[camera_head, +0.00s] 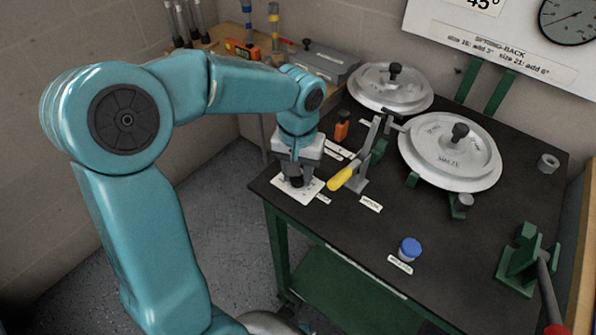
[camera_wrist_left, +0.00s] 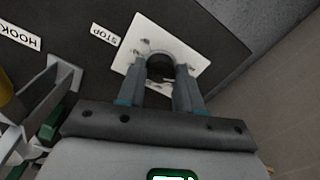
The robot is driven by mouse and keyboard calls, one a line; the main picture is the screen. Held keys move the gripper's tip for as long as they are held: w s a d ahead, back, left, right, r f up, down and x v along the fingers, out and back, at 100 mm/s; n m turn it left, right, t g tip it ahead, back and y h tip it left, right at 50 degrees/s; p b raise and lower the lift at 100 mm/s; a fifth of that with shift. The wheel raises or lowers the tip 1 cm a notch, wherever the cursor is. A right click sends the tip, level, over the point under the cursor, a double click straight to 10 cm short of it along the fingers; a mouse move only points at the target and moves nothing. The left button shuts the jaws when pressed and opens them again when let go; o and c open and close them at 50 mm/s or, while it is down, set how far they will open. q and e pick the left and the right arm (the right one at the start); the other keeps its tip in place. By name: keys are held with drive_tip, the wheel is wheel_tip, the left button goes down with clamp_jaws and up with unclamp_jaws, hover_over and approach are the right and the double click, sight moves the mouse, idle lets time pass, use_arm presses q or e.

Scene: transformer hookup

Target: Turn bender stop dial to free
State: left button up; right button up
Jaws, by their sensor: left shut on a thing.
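The bender stop dial is a dark round knob on a white square plate (camera_head: 312,189) at the left front corner of the dark bench top. In the wrist view the knob (camera_wrist_left: 160,66) sits between the two fingers, in the middle of the white plate (camera_wrist_left: 137,38). A "STOP" label (camera_wrist_left: 105,34) lies beside the plate. My left gripper (camera_head: 295,181) points down over the plate and is shut on the knob. The marks on the plate are too small to read, and my fingers hide part of it. My right gripper is not in view.
A yellow-handled lever (camera_head: 342,178) stands close to the right of my left gripper. Two grey discs (camera_head: 450,156) with black knobs, a blue-capped container (camera_head: 410,249) and a green clamp (camera_head: 522,259) are on the bench (camera_head: 340,230). An orange item (camera_head: 342,130) stands behind.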

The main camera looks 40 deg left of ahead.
use_arm(q)
drive_tip(key=shift+w+r+n, duration=0.1)
drive_tip(key=shift+r+n, duration=0.05)
drive_tip(key=shift+n, duration=0.55)
drive_tip(key=o, duration=1)
drive_tip(key=shift+o, duration=0.2)
wheel_tip(320, 180, up, 16)
drive_tip(key=p, duration=0.2)
drive_tip(key=shift+p, duration=0.35)
drive_tip(key=shift+r, duration=0.15)
